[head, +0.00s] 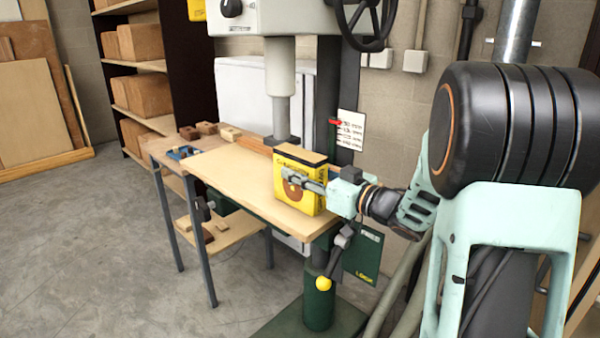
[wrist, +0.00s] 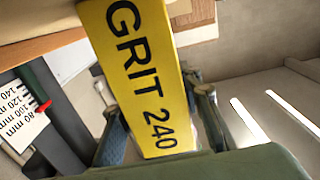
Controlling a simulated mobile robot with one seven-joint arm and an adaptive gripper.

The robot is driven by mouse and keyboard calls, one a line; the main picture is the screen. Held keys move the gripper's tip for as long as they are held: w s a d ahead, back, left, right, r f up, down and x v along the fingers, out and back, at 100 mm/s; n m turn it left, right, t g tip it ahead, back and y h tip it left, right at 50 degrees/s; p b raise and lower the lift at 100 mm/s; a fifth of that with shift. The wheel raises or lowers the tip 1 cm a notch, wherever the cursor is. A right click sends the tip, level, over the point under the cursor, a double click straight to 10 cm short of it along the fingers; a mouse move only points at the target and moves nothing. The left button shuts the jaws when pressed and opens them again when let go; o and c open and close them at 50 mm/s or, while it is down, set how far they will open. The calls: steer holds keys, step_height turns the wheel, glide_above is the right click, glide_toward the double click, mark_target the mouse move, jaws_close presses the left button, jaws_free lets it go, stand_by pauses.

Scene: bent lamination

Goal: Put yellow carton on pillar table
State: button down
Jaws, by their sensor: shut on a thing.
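The yellow carton (head: 300,202) is upright, with a brown top and a brown round mark on its broad face. My gripper (head: 306,184) is shut on it from the right, with a finger across the broad face. In the wrist view the carton (wrist: 140,70) fills the space between the fingers of my gripper (wrist: 160,118), and its narrow side reads "GRIT 240". The pillar table (head: 225,172), topped by a pale wooden board, lies under the drill head. The carton is at the board's right end; I cannot tell whether its base touches the board.
The drill spindle (head: 281,85) hangs close behind and above the carton. A yellow-knobbed lever (head: 323,283) is below the board's right end. A side bench (head: 160,150) with small wooden blocks and a blue tool adjoins at left. The board's left and middle are clear.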

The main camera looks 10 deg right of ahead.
mark_target(322, 179)
steer(key=shift+f, duration=0.15)
steer(key=c, duration=1.4)
jaws_free()
steer(key=shift+s+d+r, duration=0.15)
steer(key=shift+r, duration=0.05)
steer(key=v, duration=1.1)
steer(key=shift+s+d+p, duration=0.15)
steer(key=shift+s+p, duration=0.1)
steer(key=shift+p, duration=0.05)
